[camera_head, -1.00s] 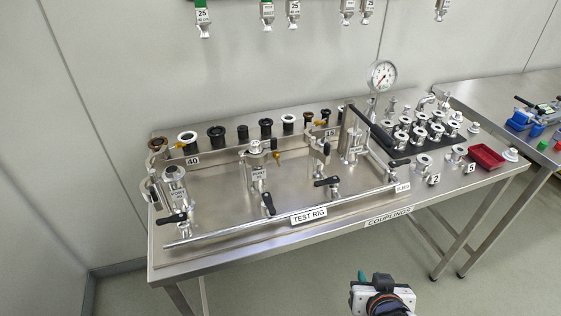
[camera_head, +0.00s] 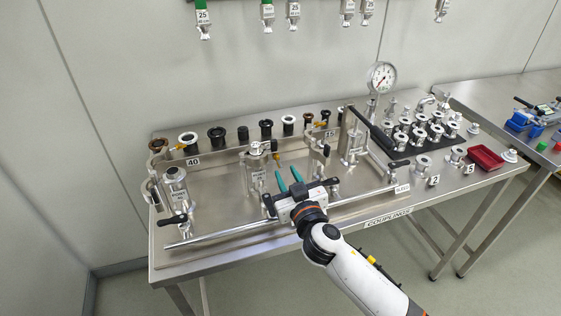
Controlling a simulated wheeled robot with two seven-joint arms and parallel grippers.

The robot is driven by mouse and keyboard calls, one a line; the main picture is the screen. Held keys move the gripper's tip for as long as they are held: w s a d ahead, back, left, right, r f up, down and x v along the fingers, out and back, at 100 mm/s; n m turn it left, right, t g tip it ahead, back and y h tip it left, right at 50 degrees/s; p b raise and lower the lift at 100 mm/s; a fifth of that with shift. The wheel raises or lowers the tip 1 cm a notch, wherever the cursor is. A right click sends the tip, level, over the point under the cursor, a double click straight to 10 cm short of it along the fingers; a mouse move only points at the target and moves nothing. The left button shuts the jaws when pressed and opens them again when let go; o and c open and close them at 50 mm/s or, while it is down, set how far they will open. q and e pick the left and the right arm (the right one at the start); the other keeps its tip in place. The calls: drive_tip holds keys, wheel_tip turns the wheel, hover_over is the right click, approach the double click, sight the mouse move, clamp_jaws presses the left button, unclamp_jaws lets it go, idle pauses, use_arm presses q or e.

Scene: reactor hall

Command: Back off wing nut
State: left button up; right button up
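The test rig, a steel tray (camera_head: 220,215) on the bench, carries several short steel ports. The left port (camera_head: 177,190) has an open top. The middle port (camera_head: 257,178) has a clamp-like fitting (camera_head: 272,147) near its top. The wing nut is too small for me to make out. My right gripper (camera_head: 287,175) is over the front of the rig, its two green fingers apart and empty, pointing away just right of the middle port. It hides the TEST RIG label. My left gripper is not in view.
Black-handled valves, one at the left (camera_head: 175,219), line the front pipe (camera_head: 215,238). A pump with a long black lever (camera_head: 372,128) and a gauge (camera_head: 382,77) stand at the right. Couplings fill a dark mat, beside a red tray (camera_head: 486,157). The tray's left front is clear.

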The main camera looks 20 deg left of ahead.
sight(278, 159)
drive_tip(key=x, duration=0.5)
drive_tip(key=shift+w+a, duration=0.15)
drive_tip(key=shift+w, duration=0.1)
clamp_jaws()
